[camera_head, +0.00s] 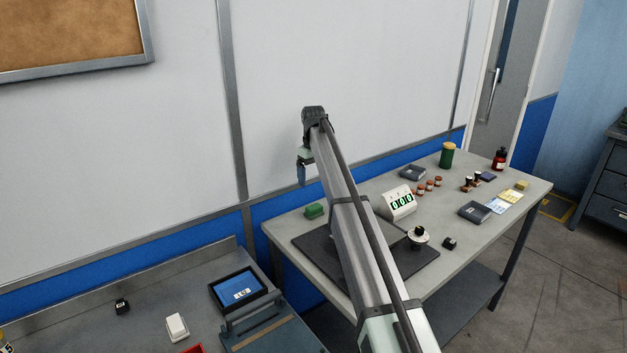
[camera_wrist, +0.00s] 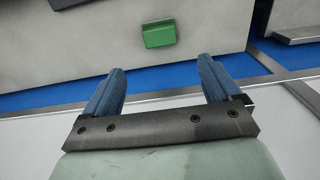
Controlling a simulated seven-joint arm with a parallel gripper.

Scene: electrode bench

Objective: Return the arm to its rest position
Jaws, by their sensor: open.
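My gripper (camera_head: 302,172) hangs from the raised end of my arm, high in front of the white wall and above the back left of the bench. In the wrist view its two blue fingers (camera_wrist: 158,88) stand wide apart with nothing between them. A green block (camera_wrist: 159,33) lies on the bench top beyond the fingertips, well apart from them. It also shows in the head view (camera_head: 314,211) near the bench's back left corner.
A lower table with a tablet (camera_head: 238,289) stands at left. Air around my gripper is clear.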

